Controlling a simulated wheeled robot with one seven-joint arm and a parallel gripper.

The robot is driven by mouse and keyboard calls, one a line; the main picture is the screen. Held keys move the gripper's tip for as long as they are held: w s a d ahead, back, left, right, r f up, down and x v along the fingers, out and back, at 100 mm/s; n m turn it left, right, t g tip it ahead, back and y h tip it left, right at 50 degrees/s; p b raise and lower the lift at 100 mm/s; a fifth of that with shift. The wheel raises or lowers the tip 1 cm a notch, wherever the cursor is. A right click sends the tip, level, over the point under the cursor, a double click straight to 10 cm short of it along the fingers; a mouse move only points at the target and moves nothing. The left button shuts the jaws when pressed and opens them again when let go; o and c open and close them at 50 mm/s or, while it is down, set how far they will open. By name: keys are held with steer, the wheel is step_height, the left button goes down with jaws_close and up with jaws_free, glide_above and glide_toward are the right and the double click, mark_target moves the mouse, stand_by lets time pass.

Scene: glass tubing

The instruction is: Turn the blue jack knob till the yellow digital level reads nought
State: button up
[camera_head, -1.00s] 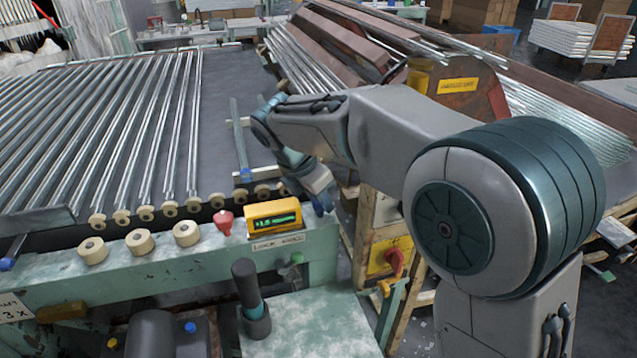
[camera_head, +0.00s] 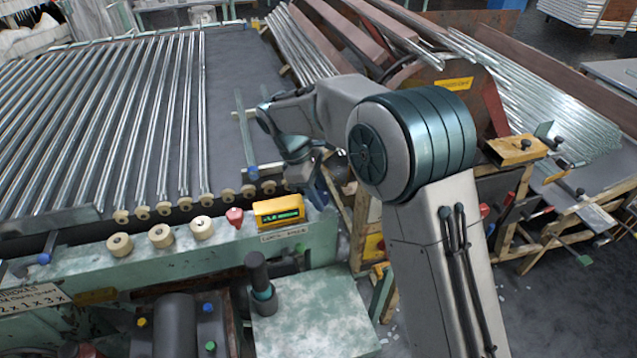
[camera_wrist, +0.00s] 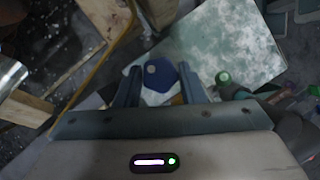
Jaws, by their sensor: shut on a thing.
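The yellow digital level (camera_head: 278,210) sits on the front rail of the green machine frame, with a lit green display. Its figures are too small and blurred to read. My gripper (camera_head: 320,195) is low at the right end of this rail, partly hidden by my arm. In the wrist view my gripper (camera_wrist: 158,78) has its two fingers on either side of the blue jack knob (camera_wrist: 158,74) and is shut on it. The knob looks many-sided with a pale dot on its face. It cannot be made out clearly in the head view.
A red knob (camera_head: 234,217) and beige rollers (camera_head: 161,235) line the rail left of the level. Glass tubes (camera_head: 120,110) fill the left bed. A wooden stand (camera_head: 375,225) is close to my arm.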

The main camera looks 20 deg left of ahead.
steer(key=m+p, duration=0.1)
steer(key=m, duration=0.1)
steer(key=m+g+p, duration=0.1)
steer(key=shift+w+r+m, duration=0.15)
steer(key=shift+m, duration=0.25)
steer(key=m, duration=0.1)
steer(key=m+g+y+p, duration=0.1)
steer(key=m, duration=0.1)
steer(key=shift+w+d+m+g, duration=0.1)
steer(key=shift+m+g, duration=0.2)
steer(key=m+g+y+p, duration=0.1)
steer(key=m, duration=0.2)
steer(key=shift+w+d+m+g+y, duration=0.1)
steer(key=shift+m+g+y, duration=0.35)
steer(key=shift+m, duration=1.45)
steer(key=shift+m+y, duration=0.25)
steer(key=shift+m, duration=0.05)
steer(key=o, duration=1)
steer(key=v, duration=1.3)
steer(key=shift+r, duration=0.3)
